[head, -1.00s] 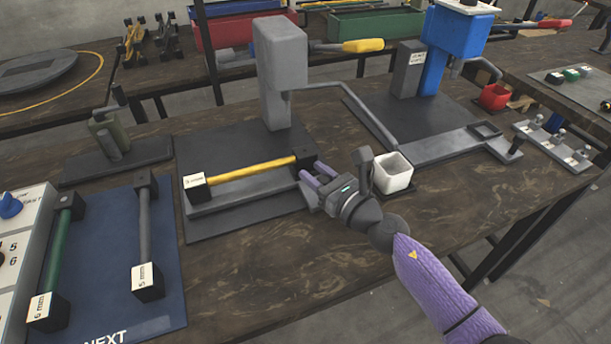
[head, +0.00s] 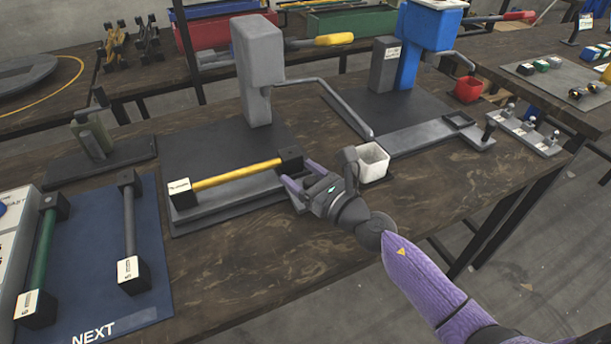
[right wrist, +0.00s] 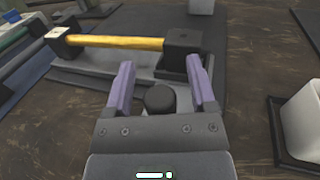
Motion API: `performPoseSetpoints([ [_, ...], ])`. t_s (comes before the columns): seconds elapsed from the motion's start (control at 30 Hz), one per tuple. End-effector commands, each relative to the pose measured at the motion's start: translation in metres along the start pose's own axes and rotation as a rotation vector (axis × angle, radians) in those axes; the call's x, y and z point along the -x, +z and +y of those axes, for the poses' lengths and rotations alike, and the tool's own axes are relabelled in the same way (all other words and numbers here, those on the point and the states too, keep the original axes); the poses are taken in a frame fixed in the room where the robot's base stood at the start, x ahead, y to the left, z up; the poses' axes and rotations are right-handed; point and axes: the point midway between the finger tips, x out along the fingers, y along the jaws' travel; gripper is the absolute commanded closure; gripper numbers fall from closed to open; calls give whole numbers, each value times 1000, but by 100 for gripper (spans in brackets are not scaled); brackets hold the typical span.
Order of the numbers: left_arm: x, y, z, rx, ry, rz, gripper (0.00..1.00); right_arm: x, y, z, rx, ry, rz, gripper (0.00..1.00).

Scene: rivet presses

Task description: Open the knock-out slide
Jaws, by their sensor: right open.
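A grey slide plate (head: 215,203) lies in front of the grey press (head: 257,60). A yellow bar (head: 235,174) with dark end blocks rests on it. In the right wrist view, a dark round knob (right wrist: 160,98) stands between my right fingers, near the dark end block (right wrist: 184,50); what it is fixed to is partly hidden. My right gripper (head: 299,174) is open at the plate's right end, its fingers on either side of the knob, with no grip on it visible. It also shows in the right wrist view (right wrist: 161,64). My left gripper is not in view.
A white cup (head: 373,163) stands close to the right of my gripper. A blue press (head: 430,28) with its own grey slide (head: 425,137) is further right. A blue mat (head: 88,280) with two bars lies at the left. Bare table lies in front.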

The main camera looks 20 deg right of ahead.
Motion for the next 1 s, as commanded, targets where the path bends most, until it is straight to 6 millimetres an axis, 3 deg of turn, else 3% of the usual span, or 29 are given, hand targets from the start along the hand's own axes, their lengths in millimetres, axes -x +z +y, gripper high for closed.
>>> performPoseSetpoints([
  [0.13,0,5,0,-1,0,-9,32,17,-1,0,0,0,3,28],
  [0.4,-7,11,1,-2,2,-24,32,78,-3,0,-1,1,4,28],
  [0.5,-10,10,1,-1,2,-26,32,92,-3,0,-2,0,3,28],
  [1.0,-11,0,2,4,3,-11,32,99,0,0,0,0,0,28],
])
